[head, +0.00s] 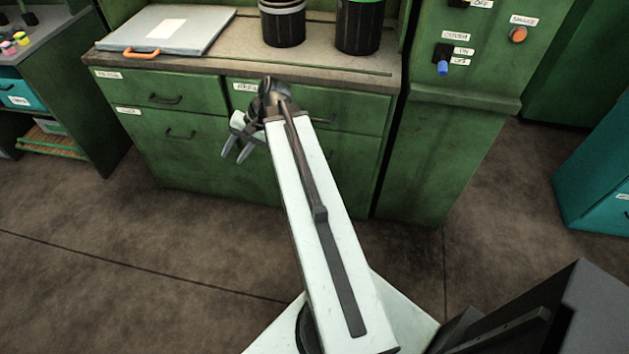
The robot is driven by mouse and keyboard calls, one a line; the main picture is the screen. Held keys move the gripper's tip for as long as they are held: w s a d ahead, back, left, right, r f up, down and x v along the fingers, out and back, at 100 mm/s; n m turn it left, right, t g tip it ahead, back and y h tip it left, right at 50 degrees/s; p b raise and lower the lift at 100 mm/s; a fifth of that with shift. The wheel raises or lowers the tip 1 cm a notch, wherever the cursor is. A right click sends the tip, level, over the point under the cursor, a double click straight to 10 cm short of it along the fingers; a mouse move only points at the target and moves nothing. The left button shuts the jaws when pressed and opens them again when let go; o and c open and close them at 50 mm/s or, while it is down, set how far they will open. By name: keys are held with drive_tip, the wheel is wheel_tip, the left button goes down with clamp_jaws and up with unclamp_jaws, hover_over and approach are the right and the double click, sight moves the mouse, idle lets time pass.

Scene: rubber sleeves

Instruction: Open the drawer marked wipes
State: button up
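A green cabinet (160,88) has drawers in two columns. The upper right drawer (360,108) is closed, and my arm hides part of its front and handle. Its white label (244,87) is too small and partly covered to read for certain. The upper left drawer (200,92) and the lower left drawer (150,150) are closed, with dark handles and small labels that I cannot read surely. My gripper (237,158) hangs in front of the cabinet, below the upper right drawer's label. Its two fingers are apart with nothing between them.
A green panel with switches (455,50) is at the right. A teal cabinet (590,175) stands far right. The floor before the drawers is clear at left.

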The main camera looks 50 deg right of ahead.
drive_tip(key=s+d+f+m+t+b, duration=0.3)
drive_tip(key=d+f+m+t+b, duration=0.35)
drive_tip(key=d+f+b, duration=1.05)
drive_tip(key=s+d+f+m+t+h+b, duration=0.1)
drive_tip(key=s+d+f+m+t+b, duration=0.15)
drive_tip(key=s+d+b, duration=0.35)
drive_tip(key=s+d+f+m+t+h+b, duration=0.1)
drive_tip(key=s+d+m+t+b, duration=0.2)
drive_tip(key=d+b, duration=0.5)
drive_tip(key=shift+g, duration=0.5)
drive_tip(key=b+x, duration=0.1)
drive_tip(key=x, duration=0.6)
drive_tip(key=shift+w+a, duration=0.1)
drive_tip(key=shift+w, duration=0.05)
clamp_jaws()
